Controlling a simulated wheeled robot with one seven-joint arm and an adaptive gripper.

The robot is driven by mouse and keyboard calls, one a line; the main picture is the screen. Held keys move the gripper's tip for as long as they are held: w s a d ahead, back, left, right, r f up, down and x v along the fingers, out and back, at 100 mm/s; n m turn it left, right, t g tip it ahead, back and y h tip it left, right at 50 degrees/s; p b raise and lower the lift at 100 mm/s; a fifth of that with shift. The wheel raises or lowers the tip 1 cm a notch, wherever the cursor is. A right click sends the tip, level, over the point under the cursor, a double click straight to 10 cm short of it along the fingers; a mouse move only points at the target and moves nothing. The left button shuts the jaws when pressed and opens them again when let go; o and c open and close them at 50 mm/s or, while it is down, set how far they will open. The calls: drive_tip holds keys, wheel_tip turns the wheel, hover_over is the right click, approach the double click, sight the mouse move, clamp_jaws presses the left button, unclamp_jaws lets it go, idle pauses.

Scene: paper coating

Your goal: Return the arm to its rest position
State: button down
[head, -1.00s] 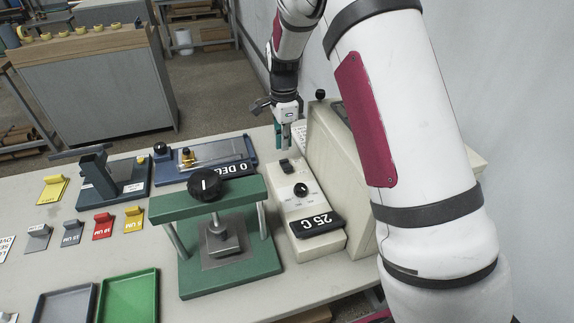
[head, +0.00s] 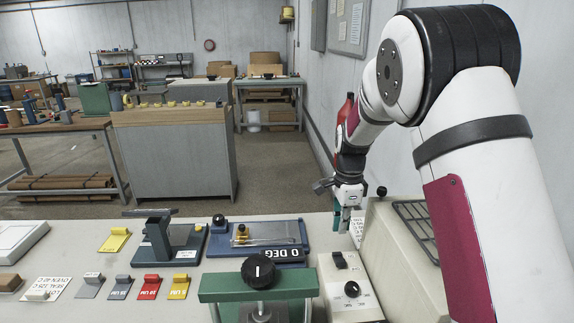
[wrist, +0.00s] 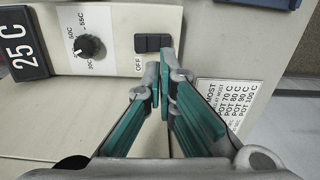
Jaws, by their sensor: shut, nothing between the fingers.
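Beyond the tips is the box's front panel, with a black dial (wrist: 90,46) and a dark switch (wrist: 153,43) marked OFF. A black "25 C" plate (wrist: 22,45) is at the upper left. I cannot tell how far the fingertips are from the panel.
A green press (head: 258,290) with a black knob stands left of the box. A blue "0 DEG" device (head: 262,236), a dark stand (head: 165,240) and several coloured tabs (head: 149,287) sit on the pale table (head: 75,235). A wall is close on the right.

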drive_tip(key=s+r+n+t, duration=0.3)
drive_tip(key=s+r+n, duration=0.5)
drive_tip(key=s+r, duration=0.85)
drive_tip(key=s+r+n+t, duration=0.2)
drive_tip(key=s+n, duration=0.7)
drive_tip(key=s, duration=0.8)
drive_tip(key=shift+r, duration=0.2)
